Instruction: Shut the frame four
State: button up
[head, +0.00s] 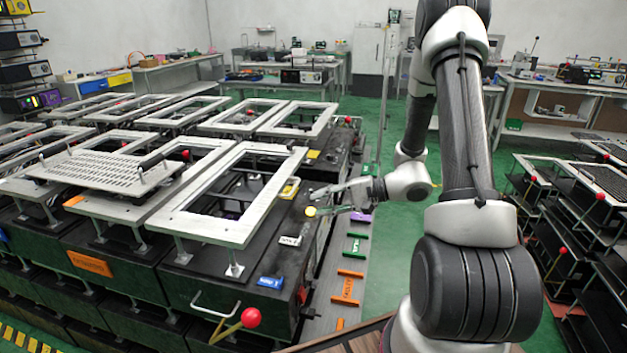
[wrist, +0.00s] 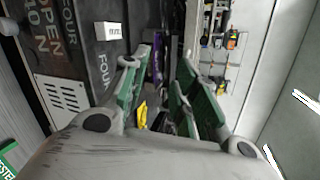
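In the head view, a raised white rectangular frame (head: 178,222) stands on posts over a dark cabinet, left of my gripper; I cannot tell from its own markings whether it is frame four. My gripper (head: 318,201) is at the cabinet's right edge, pointing left, with its fingers apart. A small round yellow thing (head: 311,211) shows at the lower fingertip; contact is unclear. In the wrist view, my gripper (wrist: 166,62) has green-padded fingers spread, with nothing clearly held. A dark panel (wrist: 80,50) at left there carries the lettering FOUR and OPEN.
A red-knobbed lever (head: 250,317) sticks out at the cabinet's front. A plate with slots (head: 100,168) and more frames stand to the left and behind. Green floor (head: 400,255) is open to the right, before another fixture row (head: 570,200).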

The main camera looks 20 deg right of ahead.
aim_at(295, 186)
jog(key=w+a+t, duration=0.1)
jog(key=w, duration=0.1)
jog(key=w+a+n, duration=0.1)
jog(key=w+a, duration=0.1)
jog(key=w, duration=0.1)
jog(key=w+a+r+n+t, duration=0.1)
jog(key=w+a, duration=0.1)
jog(key=w, duration=0.1)
jog(key=shift+w+a+r+t, duration=0.1)
jog(key=shift+w+t, duration=0.1)
jog(key=shift+t, duration=0.1)
grip_shut()
